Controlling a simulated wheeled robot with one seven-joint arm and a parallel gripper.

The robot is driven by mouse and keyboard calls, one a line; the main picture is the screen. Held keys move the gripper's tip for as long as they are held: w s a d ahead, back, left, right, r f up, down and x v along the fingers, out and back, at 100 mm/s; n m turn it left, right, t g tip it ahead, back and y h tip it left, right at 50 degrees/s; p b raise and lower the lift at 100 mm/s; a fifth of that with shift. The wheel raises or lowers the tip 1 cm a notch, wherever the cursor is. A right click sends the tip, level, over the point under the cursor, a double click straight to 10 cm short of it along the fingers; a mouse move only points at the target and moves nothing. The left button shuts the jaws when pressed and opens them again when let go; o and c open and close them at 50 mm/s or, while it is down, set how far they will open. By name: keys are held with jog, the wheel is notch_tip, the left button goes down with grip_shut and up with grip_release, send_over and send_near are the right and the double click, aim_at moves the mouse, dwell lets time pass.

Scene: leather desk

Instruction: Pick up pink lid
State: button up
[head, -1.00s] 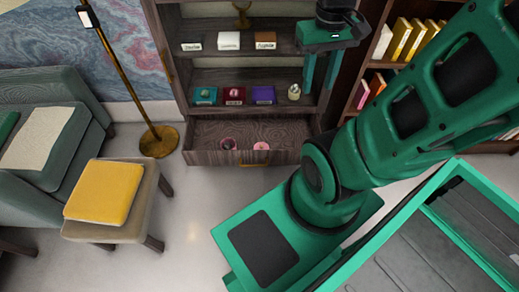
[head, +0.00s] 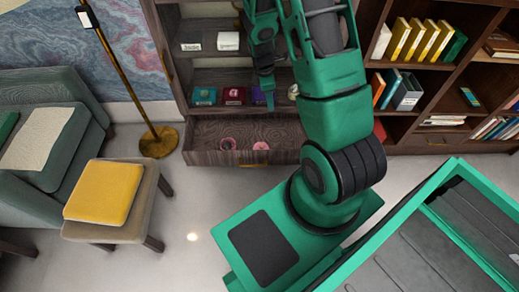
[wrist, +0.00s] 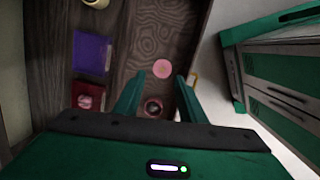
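The pink lid (head: 261,146) is a flat pink disc lying in the open drawer (head: 207,157). In the wrist view the lid (wrist: 162,68) lies on the wood-grain drawer floor, just beyond and between the tips of my fingers. In the head view my gripper (head: 268,106) hangs in front of the shelf, above the drawer. A round, pinkish ring-like object (head: 228,143) lies left of the lid; in the wrist view it (wrist: 153,107) shows between the fingers, nearer the palm.
Small boxes, including a red one (head: 234,96) and a purple one (wrist: 92,52), stand on the shelf above the drawer. The drawer has a gold handle (head: 253,165). A floor lamp (head: 158,141) and a yellow-cushioned stool (head: 104,190) stand left.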

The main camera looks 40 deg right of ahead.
jog(key=w+a+f+n, duration=0.1)
jog(key=a+f+n, duration=0.2)
jog(key=f+n, duration=1.1)
jog(key=m, duration=0.6)
send_over(261, 145)
jog(key=f, duration=1.1)
jog(key=shift+s+a+f, duration=0.35)
jog(key=shift+s+a, duration=0.05)
jog(key=shift+w+d+f, duration=0.1)
jog(key=shift+w+f, duration=0.05)
jog(key=shift+f, duration=1.1)
jog(key=shift+w+d+f, duration=0.1)
jog(key=shift+w+f, duration=0.05)
jog(key=shift+f, duration=1.05)
grip_shut()
